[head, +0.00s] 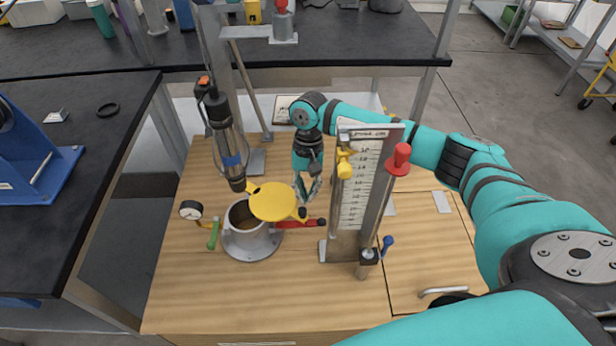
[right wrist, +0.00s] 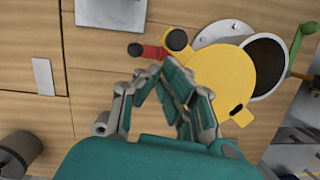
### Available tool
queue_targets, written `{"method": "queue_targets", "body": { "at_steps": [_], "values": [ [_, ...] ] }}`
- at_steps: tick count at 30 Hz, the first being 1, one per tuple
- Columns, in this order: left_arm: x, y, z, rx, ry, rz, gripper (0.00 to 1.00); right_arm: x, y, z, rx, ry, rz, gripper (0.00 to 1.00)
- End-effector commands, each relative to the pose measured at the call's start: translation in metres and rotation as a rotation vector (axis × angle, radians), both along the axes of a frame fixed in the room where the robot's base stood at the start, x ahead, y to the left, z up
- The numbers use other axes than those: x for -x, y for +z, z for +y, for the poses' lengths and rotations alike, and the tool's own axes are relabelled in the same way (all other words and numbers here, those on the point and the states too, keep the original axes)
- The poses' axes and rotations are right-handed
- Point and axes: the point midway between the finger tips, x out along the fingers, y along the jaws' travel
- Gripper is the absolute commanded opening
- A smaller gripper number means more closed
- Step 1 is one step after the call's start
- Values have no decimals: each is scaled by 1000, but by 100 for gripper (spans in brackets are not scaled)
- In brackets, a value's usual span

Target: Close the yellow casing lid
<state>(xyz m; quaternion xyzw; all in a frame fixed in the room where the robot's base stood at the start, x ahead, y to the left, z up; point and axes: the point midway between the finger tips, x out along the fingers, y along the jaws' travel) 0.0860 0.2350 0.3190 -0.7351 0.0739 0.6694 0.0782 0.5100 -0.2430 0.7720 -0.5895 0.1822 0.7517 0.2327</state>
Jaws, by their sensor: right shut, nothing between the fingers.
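The yellow casing lid (head: 275,202) is a flat round disc with dark-tipped tabs. It sits at the upper right of the grey cylindrical casing (head: 247,240) and only partly covers its mouth. The right wrist view shows the lid (right wrist: 220,78) overlapping the dark open mouth of the casing (right wrist: 264,62). My right gripper (head: 308,195) points down just right of the lid. In the right wrist view its fingers (right wrist: 160,75) are closed together and empty, close to the lid's edge; contact is unclear. My left gripper is not in view.
A red handle (head: 298,224) sticks out right of the casing, a green handle (head: 213,234) and a dial gauge (head: 191,210) left. A black cylindrical tool (head: 228,150) hangs behind. An upright scale plate (head: 358,190) with a red knob stands right. The wooden table's front is clear.

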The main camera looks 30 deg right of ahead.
Motion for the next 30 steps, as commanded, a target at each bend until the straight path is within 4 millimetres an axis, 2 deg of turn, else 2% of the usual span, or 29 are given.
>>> {"method": "queue_targets", "body": {
  "at_steps": [14,22,27,30],
  "values": [
    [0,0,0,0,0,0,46,5,-1,4,1,-26,-1,0],
    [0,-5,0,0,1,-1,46,25,-2,32,-1,-219,0,0],
    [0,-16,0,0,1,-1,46,33,-3,50,-2,-246,0,0],
    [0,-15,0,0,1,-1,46,34,-1,52,-1,-247,0,0]
  ]
}}
